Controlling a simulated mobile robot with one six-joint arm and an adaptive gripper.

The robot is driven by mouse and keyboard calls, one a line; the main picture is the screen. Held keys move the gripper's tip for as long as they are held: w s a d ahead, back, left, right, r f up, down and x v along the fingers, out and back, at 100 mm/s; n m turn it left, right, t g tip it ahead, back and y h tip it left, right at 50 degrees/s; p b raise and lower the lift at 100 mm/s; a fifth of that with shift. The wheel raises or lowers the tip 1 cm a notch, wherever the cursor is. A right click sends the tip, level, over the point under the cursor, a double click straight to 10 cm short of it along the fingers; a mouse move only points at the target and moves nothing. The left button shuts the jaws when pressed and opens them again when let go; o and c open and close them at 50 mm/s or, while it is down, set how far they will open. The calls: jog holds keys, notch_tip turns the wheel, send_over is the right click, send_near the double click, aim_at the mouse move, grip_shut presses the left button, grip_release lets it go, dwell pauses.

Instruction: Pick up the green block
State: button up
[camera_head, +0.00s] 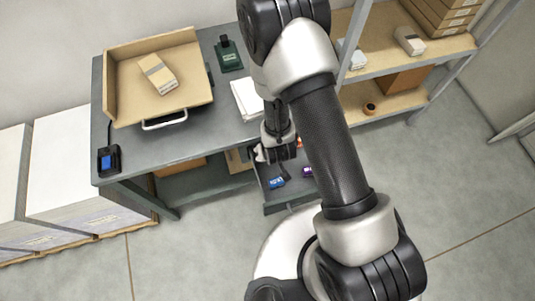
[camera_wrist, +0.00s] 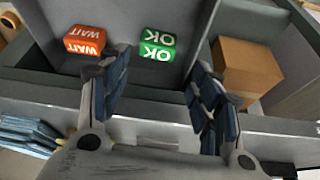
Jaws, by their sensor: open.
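The green block (camera_wrist: 158,44) has white "OK" lettering on its faces. In the wrist view it lies in a grey drawer (camera_wrist: 130,13), near the upper middle. My gripper (camera_wrist: 157,72) is open and empty, one finger to each side of the block in the picture; I cannot tell how far above it they are. In the head view my gripper (camera_head: 272,153) is over the drawer (camera_head: 291,198) below the bench. The green block cannot be made out there, as my arm hides part of the drawer.
An orange "WAIT" block (camera_wrist: 85,39) lies left of the green one. A brown box (camera_wrist: 246,68) is right, beyond a grey divider. Blue (camera_head: 277,182) and purple (camera_head: 307,171) items are in the drawer.

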jog(key=b+x, duration=0.3)
jog(key=x, duration=0.8)
jog(key=shift+d+b, duration=0.15)
jog(key=shift+b, duration=0.15)
jog(key=shift+r, duration=0.1)
jog(key=c, duration=0.8)
